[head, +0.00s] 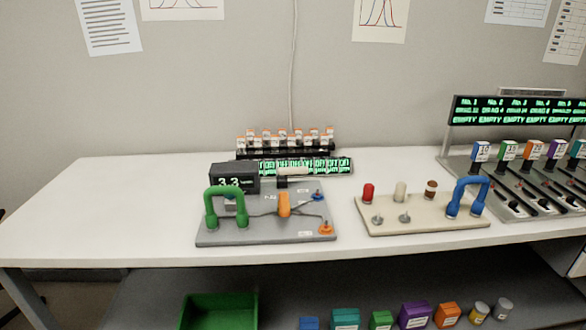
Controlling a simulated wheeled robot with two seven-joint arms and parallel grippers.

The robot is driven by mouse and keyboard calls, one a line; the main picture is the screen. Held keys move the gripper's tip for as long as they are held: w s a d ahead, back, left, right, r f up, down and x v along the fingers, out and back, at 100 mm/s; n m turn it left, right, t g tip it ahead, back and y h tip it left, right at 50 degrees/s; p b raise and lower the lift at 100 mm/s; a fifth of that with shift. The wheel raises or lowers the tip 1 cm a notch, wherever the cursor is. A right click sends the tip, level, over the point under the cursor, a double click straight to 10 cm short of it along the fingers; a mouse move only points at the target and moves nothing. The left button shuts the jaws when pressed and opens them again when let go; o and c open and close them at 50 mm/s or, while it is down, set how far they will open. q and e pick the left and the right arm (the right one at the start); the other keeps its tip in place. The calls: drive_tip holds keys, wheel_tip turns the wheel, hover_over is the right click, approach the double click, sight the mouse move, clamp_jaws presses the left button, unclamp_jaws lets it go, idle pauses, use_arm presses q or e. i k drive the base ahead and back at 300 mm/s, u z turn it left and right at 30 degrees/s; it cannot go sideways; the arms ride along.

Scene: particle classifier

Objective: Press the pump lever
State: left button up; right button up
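A grey plate (265,236) stands on the white table, left of the middle. It carries a green arched handle (212,205), a black display box (234,178) reading about 3.3, an upright orange lever-like part (284,204), a small blue knob (318,195) and a small orange knob (326,228). A pale horizontal bar on a dark mount (294,171) sits at the plate's back edge. No part is legibly marked as the pump lever, so I cannot tell which it is. Neither of my grippers is in view.
A beige board (425,225) with a blue arched handle (459,193) and several small cylinders stands to the right. A rack of orange-capped vials (285,140) is behind the plate. A dispenser row (515,165) stands far right. The white table's left end (110,215) is clear.

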sight(282, 171)
drive_tip(key=u, duration=3.45)
drive_tip(key=k, duration=2.1)
drive_tip(key=z, duration=1.8)
